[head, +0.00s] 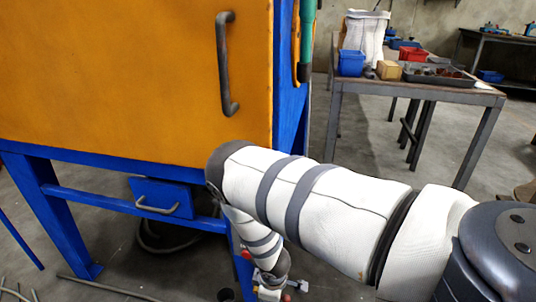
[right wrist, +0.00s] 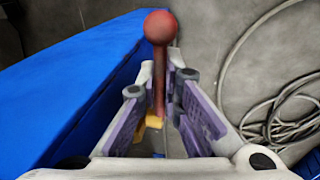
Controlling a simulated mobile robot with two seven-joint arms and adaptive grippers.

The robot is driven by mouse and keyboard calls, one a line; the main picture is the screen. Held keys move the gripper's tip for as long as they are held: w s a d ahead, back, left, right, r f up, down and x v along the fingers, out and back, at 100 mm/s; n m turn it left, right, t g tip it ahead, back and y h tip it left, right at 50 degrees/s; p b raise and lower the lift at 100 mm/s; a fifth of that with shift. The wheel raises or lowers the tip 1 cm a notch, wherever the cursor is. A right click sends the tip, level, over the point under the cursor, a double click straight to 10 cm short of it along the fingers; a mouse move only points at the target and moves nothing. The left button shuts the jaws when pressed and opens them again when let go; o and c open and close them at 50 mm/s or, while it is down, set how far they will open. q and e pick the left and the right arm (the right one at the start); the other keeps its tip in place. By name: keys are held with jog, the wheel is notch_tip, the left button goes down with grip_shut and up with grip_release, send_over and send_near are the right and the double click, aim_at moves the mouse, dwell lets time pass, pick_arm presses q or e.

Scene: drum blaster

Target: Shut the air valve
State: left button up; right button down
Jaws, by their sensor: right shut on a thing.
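The air valve's lever, a red rod with a round red ball (right wrist: 160,27) at its end, stands upright in the right wrist view beside a blue frame member. A small yellow piece (right wrist: 153,121) shows at its lower part. My right gripper (right wrist: 162,75), with purple pads, is shut on the red lever, one finger on each side, and the ball sticks out beyond the fingertips. The valve body is largely hidden. My left gripper is not in view.
An orange cabinet (head: 120,70) on a blue frame (head: 65,230) stands at the left, with a dark handle (head: 226,65) and a small blue drawer (head: 162,197). A hose (right wrist: 285,110) lies coiled on the floor. A work table (head: 420,88) stands at the back right.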

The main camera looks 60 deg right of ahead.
jog(key=shift+s+d, duration=0.1)
jog(key=shift+s, duration=0.05)
jog(key=c, duration=1.7)
grip_release()
jog(key=v, duration=1.2)
